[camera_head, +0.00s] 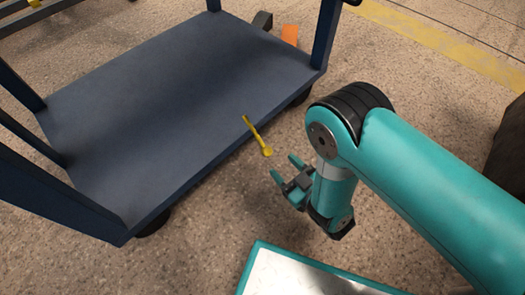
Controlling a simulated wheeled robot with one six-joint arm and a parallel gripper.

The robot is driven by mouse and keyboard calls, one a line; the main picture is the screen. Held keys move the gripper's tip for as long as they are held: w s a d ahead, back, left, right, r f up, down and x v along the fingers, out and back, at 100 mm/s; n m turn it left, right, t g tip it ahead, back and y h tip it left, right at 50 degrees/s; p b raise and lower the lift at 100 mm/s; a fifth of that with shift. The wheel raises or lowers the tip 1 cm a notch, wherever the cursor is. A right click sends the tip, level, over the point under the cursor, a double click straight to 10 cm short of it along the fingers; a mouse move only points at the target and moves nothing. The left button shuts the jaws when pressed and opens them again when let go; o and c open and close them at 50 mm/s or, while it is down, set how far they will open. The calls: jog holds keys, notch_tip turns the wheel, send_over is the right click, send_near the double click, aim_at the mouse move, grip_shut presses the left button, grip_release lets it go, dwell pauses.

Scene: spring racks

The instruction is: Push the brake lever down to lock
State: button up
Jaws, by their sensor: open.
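The yellow brake lever (257,137) sticks out from the right edge of the dark blue cart (150,95), near the middle of that side. It slants down and to the right, with a rounded knob at its lower end. My gripper (282,168) is open and empty just to the lower right of the knob. Its two teal fingers point toward the upper left, with a small visible gap between them and the lever. Whatever the lever joins under the cart is hidden.
The cart has dark blue corner posts, such as the one at the back right (324,35), and dark wheels beneath. An orange piece (290,34) shows behind it. A yellow line (450,42) crosses the speckled floor. A teal-edged light panel (300,275) is at the bottom.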

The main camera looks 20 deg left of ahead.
aim_at(264, 146)
jog(key=b+x, duration=0.4)
jog(key=x, duration=0.4)
jog(key=shift+w+a+f, duration=0.1)
jog(key=shift+a, duration=0.1)
jog(key=shift+w+a, duration=0.4)
jog(key=shift+a, duration=0.15)
